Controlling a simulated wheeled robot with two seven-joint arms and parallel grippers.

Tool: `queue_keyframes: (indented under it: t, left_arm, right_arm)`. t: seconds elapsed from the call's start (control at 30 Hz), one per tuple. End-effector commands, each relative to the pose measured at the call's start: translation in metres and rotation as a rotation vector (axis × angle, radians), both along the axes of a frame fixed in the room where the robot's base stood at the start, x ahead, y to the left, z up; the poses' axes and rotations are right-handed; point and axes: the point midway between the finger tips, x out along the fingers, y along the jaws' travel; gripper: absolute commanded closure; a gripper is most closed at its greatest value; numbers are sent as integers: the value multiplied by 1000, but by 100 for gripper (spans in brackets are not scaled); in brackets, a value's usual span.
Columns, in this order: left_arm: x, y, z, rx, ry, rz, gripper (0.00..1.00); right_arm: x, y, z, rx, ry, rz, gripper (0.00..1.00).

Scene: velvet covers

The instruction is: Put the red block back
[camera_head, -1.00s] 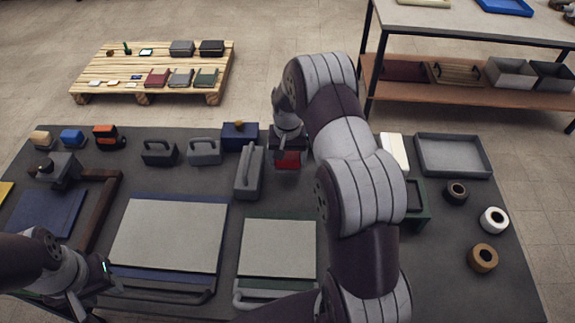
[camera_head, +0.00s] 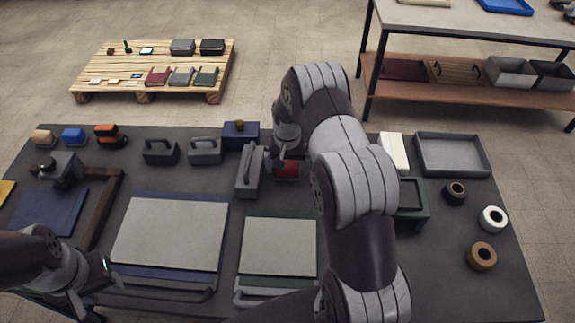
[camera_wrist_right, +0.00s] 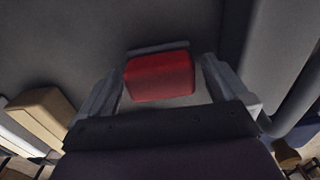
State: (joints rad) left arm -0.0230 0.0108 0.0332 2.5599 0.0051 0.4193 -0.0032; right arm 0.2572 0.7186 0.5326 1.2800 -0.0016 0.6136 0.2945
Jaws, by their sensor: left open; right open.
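The red block (camera_head: 288,172) sits low near the middle of the table in the head view, partly hidden by my right gripper (camera_head: 286,156) above it. In the right wrist view the red block (camera_wrist_right: 160,76) lies between the two spread fingers of my right gripper (camera_wrist_right: 160,84), with gaps on both sides. A thin grey bar (camera_wrist_right: 158,47) shows just beyond the block. My left gripper (camera_head: 96,290) is at the table's front left, away from the block; its fingers are hard to make out.
A grey handled block (camera_head: 249,172) stands close left of my right gripper. A blue box with a knob (camera_head: 240,135) is behind it. A green open frame (camera_head: 408,200) and grey tray (camera_head: 452,154) are to the right. Grey panels (camera_head: 278,246) lie in front.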

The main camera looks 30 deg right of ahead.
Motion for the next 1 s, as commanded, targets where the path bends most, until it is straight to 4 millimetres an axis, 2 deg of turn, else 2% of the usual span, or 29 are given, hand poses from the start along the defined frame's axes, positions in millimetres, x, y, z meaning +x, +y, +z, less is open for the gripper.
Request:
queue_keyframes:
  t: [0.4, 0.53, 0.6, 0.67, 0.77, 0.8, 0.9, 1.0]
  left_arm:
    - [0, 0, -14, 0, 0, 0, 57]
    - [0, 0, -15, 0, 0, 0, 57]
    - [0, 0, -15, 0, 0, 0, 57]
    - [0, 0, -14, 0, 0, 0, 57]
    - [0, 0, -14, 0, 0, 0, 57]
    - [0, 0, -14, 0, 0, 0, 57]
    - [0, 0, -14, 0, 0, 0, 57]
    - [0, 0, -14, 0, 0, 0, 57]
  right_arm:
    - [1, 0, 99, -1, -6, 0, 0]
    - [0, 1, 116, -1, -5, 5, 0]
    - [-8, 12, 125, -3, -10, 40, 0]
    - [-24, 30, 134, -5, -22, 104, 0]
    - [-70, 68, 150, -12, -56, 256, 0]
    - [-91, 81, 154, -16, -72, 317, 0]
    - [-142, 105, 158, -22, -100, 447, 0]
    - [-179, 116, 157, -27, -119, 534, 0]
